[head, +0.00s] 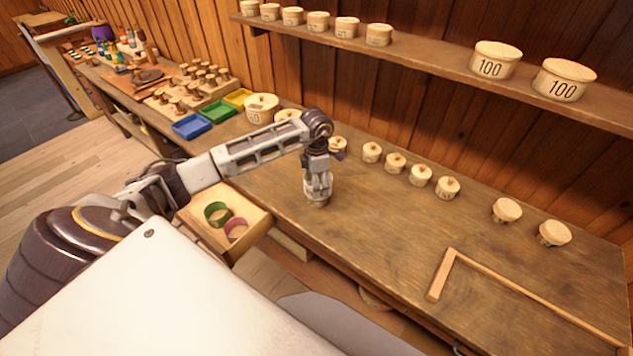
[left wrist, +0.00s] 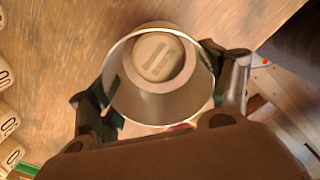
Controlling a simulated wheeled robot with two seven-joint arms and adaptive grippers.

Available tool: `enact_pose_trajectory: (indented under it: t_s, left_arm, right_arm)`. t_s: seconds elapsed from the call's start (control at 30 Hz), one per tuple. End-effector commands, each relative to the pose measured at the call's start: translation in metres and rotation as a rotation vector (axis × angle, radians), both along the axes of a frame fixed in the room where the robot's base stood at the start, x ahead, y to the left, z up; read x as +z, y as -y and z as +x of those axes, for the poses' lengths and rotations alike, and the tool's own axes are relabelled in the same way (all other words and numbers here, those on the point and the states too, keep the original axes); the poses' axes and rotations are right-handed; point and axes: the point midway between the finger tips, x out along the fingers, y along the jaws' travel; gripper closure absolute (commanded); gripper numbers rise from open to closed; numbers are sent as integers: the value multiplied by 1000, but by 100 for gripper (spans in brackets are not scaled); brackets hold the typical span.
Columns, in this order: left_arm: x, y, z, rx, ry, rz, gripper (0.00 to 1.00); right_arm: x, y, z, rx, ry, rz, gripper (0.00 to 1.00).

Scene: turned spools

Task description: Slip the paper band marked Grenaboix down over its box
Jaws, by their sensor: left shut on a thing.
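My left gripper (head: 318,190) points down over the workbench (head: 365,225). In the left wrist view, its two fingers (left wrist: 168,95) are shut on a pale paper band (left wrist: 155,112), one on each side of the ring. A round pale box (left wrist: 158,57) shows through the band's opening, towards the top of the ring. I cannot tell whether the band is above the box or partly around it. In the head view a bit of pale wood (head: 318,204) shows under the fingertips. No name is readable on the band. My right gripper is not in view.
An open drawer (head: 258,224) holds a green band (head: 217,214) and a pink band (head: 236,228). Small lidded boxes (head: 396,162) line the bench's back. A wooden L-shaped strip (head: 500,288) lies at the right. A shelf (head: 430,64) with boxes overhangs behind. Coloured trays (head: 215,112) stand left.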

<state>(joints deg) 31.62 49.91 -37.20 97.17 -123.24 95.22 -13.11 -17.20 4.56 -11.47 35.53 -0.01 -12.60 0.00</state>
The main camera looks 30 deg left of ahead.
Motion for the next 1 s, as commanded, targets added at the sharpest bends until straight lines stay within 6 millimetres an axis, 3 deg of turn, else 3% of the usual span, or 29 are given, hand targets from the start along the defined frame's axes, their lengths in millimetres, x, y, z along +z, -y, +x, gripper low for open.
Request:
enact_pose_trajectory:
  t_s: [1.0]
  left_arm:
    - [-14,0,0,1,1,1,33]
  right_arm:
    - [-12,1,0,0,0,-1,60]
